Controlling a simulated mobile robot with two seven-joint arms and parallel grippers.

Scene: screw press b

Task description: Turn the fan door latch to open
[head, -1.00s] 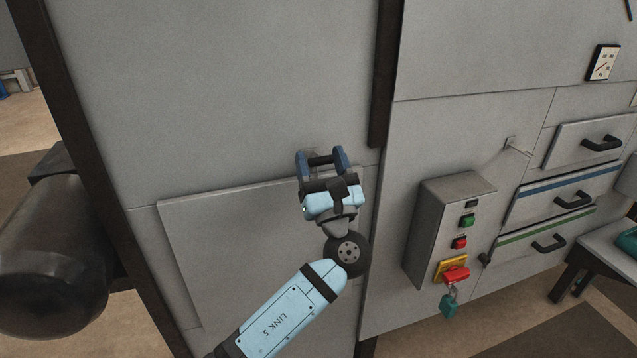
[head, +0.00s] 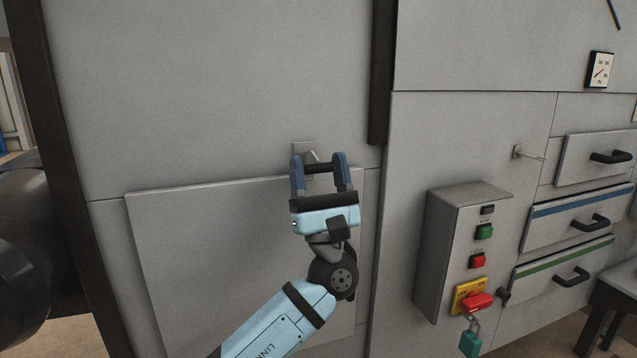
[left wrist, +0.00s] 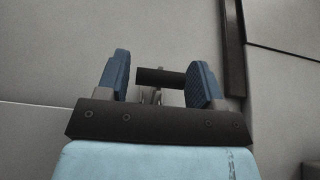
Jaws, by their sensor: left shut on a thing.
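In the left wrist view, the black bar (left wrist: 160,76) lies crosswise between the blue fingers of my left gripper (left wrist: 160,75). A thin metal stem shows beneath the bar there. The fingers partly hide the latch's mount. My right gripper is not in view.
The raised panel (head: 220,260) lies below the latch. A dark vertical post (head: 383,75) stands right of it. Further right are a control box (head: 450,250) with buttons and a red switch, a small metal peg (head: 518,152), and drawers (head: 575,215) with black handles.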

